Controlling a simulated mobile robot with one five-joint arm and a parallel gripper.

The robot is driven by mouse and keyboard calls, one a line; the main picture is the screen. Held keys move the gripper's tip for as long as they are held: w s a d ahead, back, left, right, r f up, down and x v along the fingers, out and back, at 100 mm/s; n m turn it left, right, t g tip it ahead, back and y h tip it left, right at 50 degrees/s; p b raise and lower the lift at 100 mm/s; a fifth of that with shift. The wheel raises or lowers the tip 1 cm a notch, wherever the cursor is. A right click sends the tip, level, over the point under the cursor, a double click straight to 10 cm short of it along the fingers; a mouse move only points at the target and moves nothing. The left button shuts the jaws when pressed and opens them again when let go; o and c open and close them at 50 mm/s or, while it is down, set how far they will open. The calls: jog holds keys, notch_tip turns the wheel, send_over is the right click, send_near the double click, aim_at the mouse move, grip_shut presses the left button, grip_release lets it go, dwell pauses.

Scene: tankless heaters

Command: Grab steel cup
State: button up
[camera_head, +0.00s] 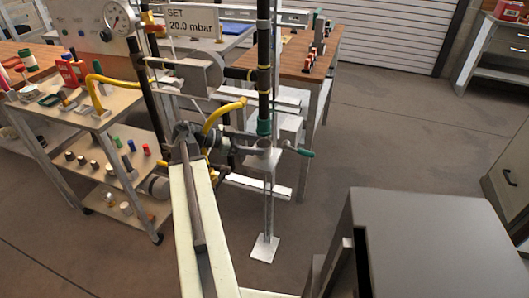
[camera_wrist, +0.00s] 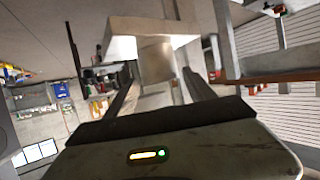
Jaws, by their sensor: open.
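In the wrist view, a smooth pale grey cylinder (camera_wrist: 155,60) shows ahead, between the lines of my two fingers. It looks like the steel cup, but I cannot be sure. It is close to the underside or edge of a pale plate (camera_wrist: 128,24). My gripper (camera_wrist: 160,84) is open, with one dark finger on each side of the view. I see no contact between fingers and cylinder.
A cart (camera_head: 118,108) with small parts on its shelves stands at left. A gauge panel (camera_head: 92,22) and a sign (camera_head: 189,20) rise behind my arm. A stand with a square foot (camera_head: 264,249) is just right of my arm. Open floor (camera_head: 385,125) lies to the right.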

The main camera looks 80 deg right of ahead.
aim_at(266, 144)
jog(key=x, duration=0.3)
jog(key=shift+a+f+b, duration=0.1)
jog(key=shift+b, duration=0.25)
jog(key=shift+w, duration=0.1)
jog(key=c, duration=1.3)
jog(key=shift+o, duration=0.2)
jog(key=shift+r, duration=0.2)
